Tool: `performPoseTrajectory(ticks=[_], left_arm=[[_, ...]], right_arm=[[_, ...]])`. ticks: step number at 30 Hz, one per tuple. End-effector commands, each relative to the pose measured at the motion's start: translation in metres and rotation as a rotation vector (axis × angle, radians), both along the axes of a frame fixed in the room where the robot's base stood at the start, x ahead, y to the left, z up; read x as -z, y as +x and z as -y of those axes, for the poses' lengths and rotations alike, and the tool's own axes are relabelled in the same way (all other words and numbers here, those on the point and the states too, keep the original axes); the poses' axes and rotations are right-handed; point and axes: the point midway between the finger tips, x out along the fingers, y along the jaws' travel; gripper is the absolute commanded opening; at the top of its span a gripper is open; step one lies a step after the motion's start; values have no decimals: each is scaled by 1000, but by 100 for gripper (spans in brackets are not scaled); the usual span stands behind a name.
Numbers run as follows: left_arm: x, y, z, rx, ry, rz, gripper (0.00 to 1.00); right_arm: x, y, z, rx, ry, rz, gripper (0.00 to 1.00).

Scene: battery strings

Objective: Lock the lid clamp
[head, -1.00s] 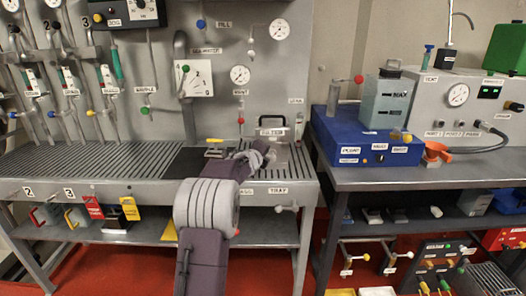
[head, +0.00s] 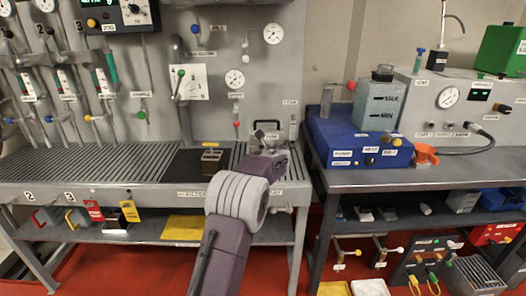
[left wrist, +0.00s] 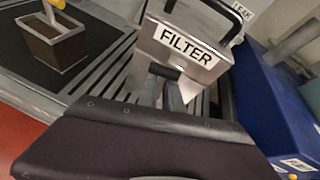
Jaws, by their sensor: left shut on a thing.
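A pale metal box labelled FILTER (left wrist: 184,48) stands at the right end of the grey bench; it also shows in the head view (head: 273,135). A black bar-shaped clamp (left wrist: 231,22) loops over its top. My left gripper (left wrist: 171,84) is at the front of the box, just below the label, and is shut on a small dark part there, seemingly the clamp's lever. My own wrist hides the lower front of the box. In the head view my left gripper (head: 266,143) reaches the same box. My right gripper is not in view.
A small brown box with a yellow handle (left wrist: 52,42) sits on a dark mat left of the filter. A blue unit (left wrist: 262,105) stands on the table (head: 400,168) to the right. A gap separates bench and table. The slatted bench top (head: 90,165) is largely clear.

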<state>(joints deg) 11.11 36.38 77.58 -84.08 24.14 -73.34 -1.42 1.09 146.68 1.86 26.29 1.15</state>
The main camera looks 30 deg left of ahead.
Motion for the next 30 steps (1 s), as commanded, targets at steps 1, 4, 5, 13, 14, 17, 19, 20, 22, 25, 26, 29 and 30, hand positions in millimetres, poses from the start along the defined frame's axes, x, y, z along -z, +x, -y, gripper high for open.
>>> performPoseTrajectory(ticks=[1, 4, 5, 13, 14, 17, 19, 20, 22, 25, 26, 29, 30], left_arm=[[-1, 1, 2, 2, 25, -18, 0], [-1, 2, 4, 2, 72, -46, 0], [-1, 2, 4, 1, 85, -54, 0], [0, 4, 7, 1, 157, -97, 0], [0, 4, 7, 1, 162, -100, 0], [0, 4, 7, 0, 172, -106, 0], [1, 4, 7, 1, 174, -108, 0], [1, 4, 7, 1, 175, -108, 0], [1, 4, 7, 1, 176, -108, 0], [1, 4, 7, 1, 176, -108, 0], [1, 4, 7, 1, 176, -108, 0], [1, 4, 7, 1, 175, -109, 0], [1, 4, 7, 1, 175, -109, 16]], right_arm=[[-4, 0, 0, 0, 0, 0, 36], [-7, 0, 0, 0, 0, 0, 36], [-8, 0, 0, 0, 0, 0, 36], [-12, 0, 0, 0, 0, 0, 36], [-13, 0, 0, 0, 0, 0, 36], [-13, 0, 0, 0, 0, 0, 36], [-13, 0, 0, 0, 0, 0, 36], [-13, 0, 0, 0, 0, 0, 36], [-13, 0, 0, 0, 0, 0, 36], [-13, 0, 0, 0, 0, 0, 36], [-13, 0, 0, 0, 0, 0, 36], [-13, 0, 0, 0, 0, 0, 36], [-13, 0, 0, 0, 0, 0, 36]])
